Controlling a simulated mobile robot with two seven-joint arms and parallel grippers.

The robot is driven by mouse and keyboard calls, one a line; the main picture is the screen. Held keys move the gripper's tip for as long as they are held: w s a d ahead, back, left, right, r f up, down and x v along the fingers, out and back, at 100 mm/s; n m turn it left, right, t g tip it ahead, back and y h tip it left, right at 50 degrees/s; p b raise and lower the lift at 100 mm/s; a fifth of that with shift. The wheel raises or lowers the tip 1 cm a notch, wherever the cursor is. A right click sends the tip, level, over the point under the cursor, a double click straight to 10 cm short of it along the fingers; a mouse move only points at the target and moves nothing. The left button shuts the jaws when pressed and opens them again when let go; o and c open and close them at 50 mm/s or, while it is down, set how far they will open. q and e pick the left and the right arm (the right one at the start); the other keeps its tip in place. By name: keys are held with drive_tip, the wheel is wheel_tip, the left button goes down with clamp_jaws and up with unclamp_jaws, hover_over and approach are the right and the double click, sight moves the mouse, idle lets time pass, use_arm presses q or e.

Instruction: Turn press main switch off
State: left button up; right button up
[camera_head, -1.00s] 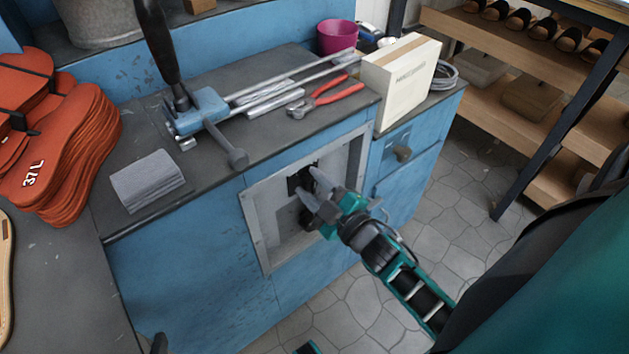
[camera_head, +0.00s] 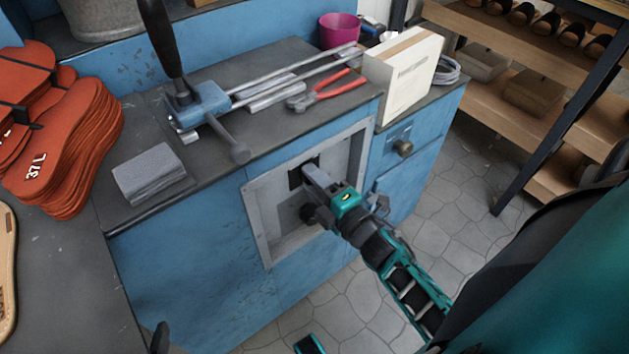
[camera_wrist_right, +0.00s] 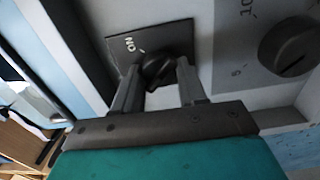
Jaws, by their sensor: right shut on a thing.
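In the head view the switch plate (camera_head: 295,178) shows only partly behind the gripper. My right gripper (camera_head: 309,174) reaches the grey panel (camera_head: 262,215) in the blue cabinet front. In the wrist view its two fingers stand on either side of the knob, shut on it. Which way the knob points is hard to tell.
A second black dial (camera_wrist_right: 290,48) with numbers sits beside the switch plate. Above the panel, the worktop holds red-handled pliers (camera_head: 340,92), a white box (camera_head: 402,78), metal rods and a lever tool (camera_head: 203,105). Stone floor is free right of the cabinet.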

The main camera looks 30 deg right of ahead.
use_arm(q)
drive_tip(key=shift+a+f, duration=0.1)
use_arm(e)
drive_tip(key=shift+d+f, duration=0.1)
drive_tip(key=shift+f, duration=0.1)
drive_tip(key=o, duration=0.8)
drive_tip(key=shift+o, duration=0.9)
drive_tip(key=shift+r, duration=0.1)
use_arm(q)
drive_tip(key=shift+s, duration=0.1)
